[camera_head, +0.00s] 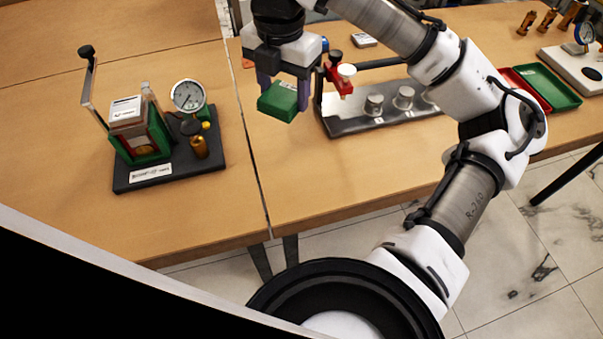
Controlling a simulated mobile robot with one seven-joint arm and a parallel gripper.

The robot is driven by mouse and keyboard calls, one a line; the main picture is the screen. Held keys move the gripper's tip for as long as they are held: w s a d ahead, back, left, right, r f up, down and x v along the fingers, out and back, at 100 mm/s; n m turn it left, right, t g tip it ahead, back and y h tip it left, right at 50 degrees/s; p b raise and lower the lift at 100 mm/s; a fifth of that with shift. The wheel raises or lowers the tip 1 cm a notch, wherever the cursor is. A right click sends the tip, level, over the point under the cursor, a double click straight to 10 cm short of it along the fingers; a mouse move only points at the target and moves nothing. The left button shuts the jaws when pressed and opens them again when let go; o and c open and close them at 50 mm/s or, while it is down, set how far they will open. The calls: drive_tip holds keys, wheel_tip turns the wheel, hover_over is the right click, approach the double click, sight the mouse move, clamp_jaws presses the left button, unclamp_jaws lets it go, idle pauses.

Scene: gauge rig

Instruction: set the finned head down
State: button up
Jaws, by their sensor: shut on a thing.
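The finned head hangs in front of the wooden table, near the seam between two table tops. It looks clear of the table, but its exact height is hard to tell. It is to the right of the gauge rig (165,180) and left of the grey rack (345,126).
The gauge rig has a dial gauge (188,96), a tall lever (87,75) and a green-and-white block (128,112). Red and white knobs (344,75) stand close right of my gripper. Green and red trays (545,87) lie farther right. Bare table lies between rig and rack.

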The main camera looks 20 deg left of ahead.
drive_tip(key=shift+d+f, duration=0.1)
drive_tip(key=shift+f, duration=0.35)
wheel_tip(320, 180, down, 19)
drive_tip(key=shift+f, duration=0.1)
drive_tip(key=shift+f, duration=0.15)
drive_tip(key=o, duration=1.1)
wheel_tip(320, 180, up, 12)
